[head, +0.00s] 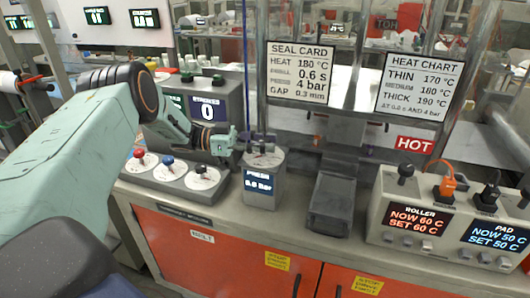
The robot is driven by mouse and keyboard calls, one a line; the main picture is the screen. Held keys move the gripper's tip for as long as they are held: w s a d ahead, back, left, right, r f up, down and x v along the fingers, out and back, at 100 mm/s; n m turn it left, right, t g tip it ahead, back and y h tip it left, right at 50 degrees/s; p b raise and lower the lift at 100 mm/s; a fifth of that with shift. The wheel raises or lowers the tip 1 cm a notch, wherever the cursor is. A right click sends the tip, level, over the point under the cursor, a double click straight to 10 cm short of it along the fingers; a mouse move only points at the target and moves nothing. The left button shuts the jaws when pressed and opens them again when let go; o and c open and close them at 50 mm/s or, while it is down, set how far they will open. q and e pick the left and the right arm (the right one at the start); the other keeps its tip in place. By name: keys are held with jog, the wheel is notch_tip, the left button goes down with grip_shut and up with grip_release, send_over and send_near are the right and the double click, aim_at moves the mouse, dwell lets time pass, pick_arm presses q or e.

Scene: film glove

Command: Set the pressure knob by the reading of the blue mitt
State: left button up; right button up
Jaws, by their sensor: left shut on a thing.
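My left gripper (234,143) reaches in from the left and is shut at the left edge of the pressure unit's top. It appears to be shut on the pressure knob (262,149), though the contact is small and unclear. The pressure unit (263,187) is a grey box with a pale dial on top. Its display says PRESS and seems to read 0.0 Bar, but the digits are blurred. I cannot make out a blue mitt. A grey box with a display reading 0 (208,112) stands behind my gripper. My right gripper is not in view.
Dials with red (139,153), blue (168,160) and dark knobs sit left of the pressure unit. A seal card (297,73) lists 4 bar; a heat chart (419,85) hangs beside it. A roller and pad heater box (430,215) and a HOT sign (414,145) are right.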

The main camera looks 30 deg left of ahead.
pick_arm(q)
jog(key=shift+w+a+r+m+g+h+b, duration=0.15)
jog(key=shift+m+g+h+b, duration=0.15)
jog(key=shift+m+g+b, duration=0.35)
jog(key=shift+r+g+b, duration=0.1)
jog(key=shift+g+b, duration=0.15)
jog(key=shift+b, duration=0.05)
jog(key=shift+r, duration=0.1)
jog(key=o, duration=1.1)
jog(key=shift+s, duration=0.2)
jog(key=shift+o, duration=0.4)
jog(key=shift+w+f, duration=0.1)
jog(key=shift+f, duration=0.1)
